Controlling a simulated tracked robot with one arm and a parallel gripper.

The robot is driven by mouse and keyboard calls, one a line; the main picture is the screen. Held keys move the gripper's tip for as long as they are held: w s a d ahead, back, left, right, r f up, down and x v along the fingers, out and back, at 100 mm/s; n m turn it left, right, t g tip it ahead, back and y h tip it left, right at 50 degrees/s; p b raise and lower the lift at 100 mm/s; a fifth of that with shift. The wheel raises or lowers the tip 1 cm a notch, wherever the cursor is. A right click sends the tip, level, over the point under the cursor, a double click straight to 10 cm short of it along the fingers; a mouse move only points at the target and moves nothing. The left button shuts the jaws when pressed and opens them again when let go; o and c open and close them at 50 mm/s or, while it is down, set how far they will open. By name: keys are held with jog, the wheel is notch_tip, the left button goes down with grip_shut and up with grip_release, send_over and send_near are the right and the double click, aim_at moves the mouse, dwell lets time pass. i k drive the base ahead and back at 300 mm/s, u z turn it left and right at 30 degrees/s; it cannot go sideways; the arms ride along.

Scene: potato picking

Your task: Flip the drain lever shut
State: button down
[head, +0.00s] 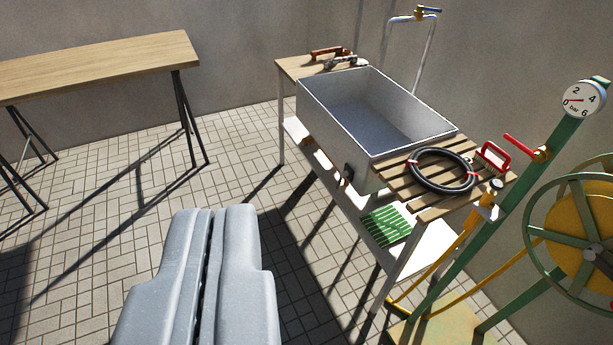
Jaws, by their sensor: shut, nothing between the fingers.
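The grey sink (320,122) stands on a slatted wooden stand right of the middle of the head view. Its basin looks empty from here. A small dark fitting (348,172) sits low at the sink's near side; it may be the drain lever, but it is too small to tell its shape or position. My gripper (212,211) is at the bottom left of the middle, its grey fingers shut with nothing held. It is in front of the sink and apart from it.
A wooden table (100,65) stands at the left. A black hose coil (443,188) and a red brush (494,155) lie on the slats. A green reel stand (480,215) with a red lever (524,146) and a gauge (583,97) is at the right. The tiled floor between is clear.

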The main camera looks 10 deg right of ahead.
aim_at(344, 174)
jog(key=z, duration=0.05)
jog(key=i, duration=1.4)
jog(key=z, duration=0.6)
